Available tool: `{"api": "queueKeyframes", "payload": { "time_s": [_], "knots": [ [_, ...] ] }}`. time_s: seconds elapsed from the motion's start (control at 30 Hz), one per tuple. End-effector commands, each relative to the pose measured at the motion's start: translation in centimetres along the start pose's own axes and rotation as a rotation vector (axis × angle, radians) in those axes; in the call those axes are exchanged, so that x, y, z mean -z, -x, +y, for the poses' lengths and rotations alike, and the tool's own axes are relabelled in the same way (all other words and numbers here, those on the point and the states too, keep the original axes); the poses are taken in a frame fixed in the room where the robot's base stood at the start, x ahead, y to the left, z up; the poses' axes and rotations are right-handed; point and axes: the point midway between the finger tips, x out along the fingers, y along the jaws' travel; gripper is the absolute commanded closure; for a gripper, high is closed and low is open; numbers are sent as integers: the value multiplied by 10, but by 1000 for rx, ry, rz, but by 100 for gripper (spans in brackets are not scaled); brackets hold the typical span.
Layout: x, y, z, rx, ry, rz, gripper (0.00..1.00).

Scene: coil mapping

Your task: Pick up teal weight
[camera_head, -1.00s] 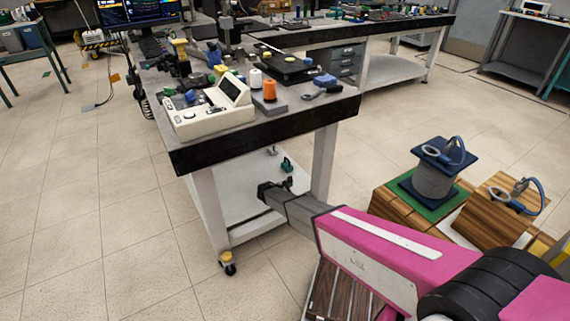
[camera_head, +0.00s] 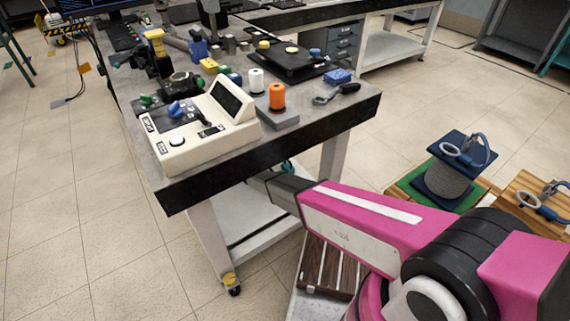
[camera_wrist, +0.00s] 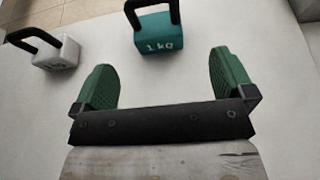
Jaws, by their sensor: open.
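The teal weight (camera_wrist: 158,34) is a block marked "1 kg" with a black handle, seen at the top centre of the wrist view. It sits on a pale shelf surface. My gripper (camera_wrist: 165,80) is open and empty, its two green fingers spread wide. The weight lies just beyond the fingertips, roughly in line with the gap between them. In the head view, a bit of teal (camera_head: 288,166) shows under the table edge by my arm's end; the gripper itself is hidden there.
A white weight (camera_wrist: 58,52) with a black handle stands left of the teal one. In the head view the table (camera_head: 270,145) overhangs the lower shelf (camera_head: 262,238), with a leg near my arm. A cream instrument box (camera_head: 200,130) stands on the table top.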

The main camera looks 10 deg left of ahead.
Motion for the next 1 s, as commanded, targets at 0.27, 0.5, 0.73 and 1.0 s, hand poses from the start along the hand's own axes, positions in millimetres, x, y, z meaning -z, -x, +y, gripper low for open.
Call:
{"api": "queueKeyframes", "payload": {
  "time_s": [0.27,0.5,0.73,1.0],
  "knots": [
    [1,-36,1,1,0,0,0],
    [1,-56,1,0,0,0,0],
    [3,-82,6,2,0,-1,0],
    [3,-106,6,0,0,0,0]
  ]
}}
